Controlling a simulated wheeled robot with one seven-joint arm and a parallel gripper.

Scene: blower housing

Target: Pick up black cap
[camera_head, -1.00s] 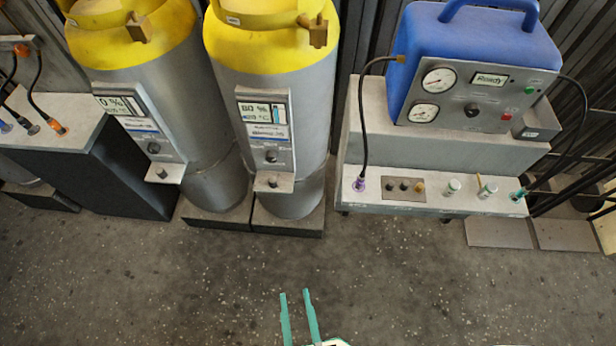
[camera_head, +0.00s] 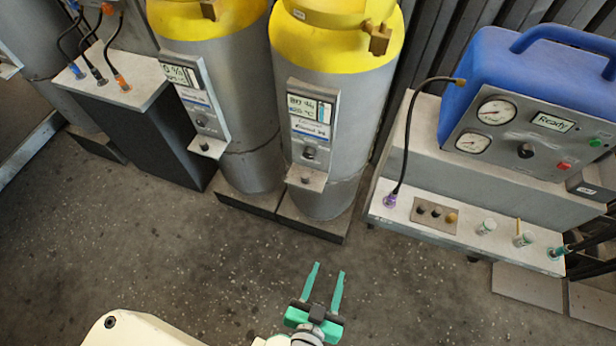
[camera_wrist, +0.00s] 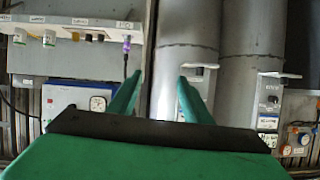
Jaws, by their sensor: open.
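Black caps (camera_head: 421,208) sit beside a brass-coloured one on a small plate on the grey bench ledge, at right in the head view. In the wrist view, dark caps (camera_wrist: 101,37) show small at upper left. Another dark cap (camera_head: 308,178) stands on the small bracket of the right cylinder; which black cap the task means I cannot tell. My gripper (camera_head: 329,268) has two teal fingers, apart and empty, over the floor in front of the cylinders. In the wrist view my gripper (camera_wrist: 160,75) points toward the gap between ledge and cylinders, touching nothing.
Two yellow-topped grey cylinders (camera_head: 330,130) stand on dark bases. A blue gauge unit (camera_head: 478,85) sits on the bench, with a black hose running to a purple connector (camera_head: 390,200). A dark block (camera_head: 150,135) with hoses is at left. The floor (camera_head: 200,265) in front is clear.

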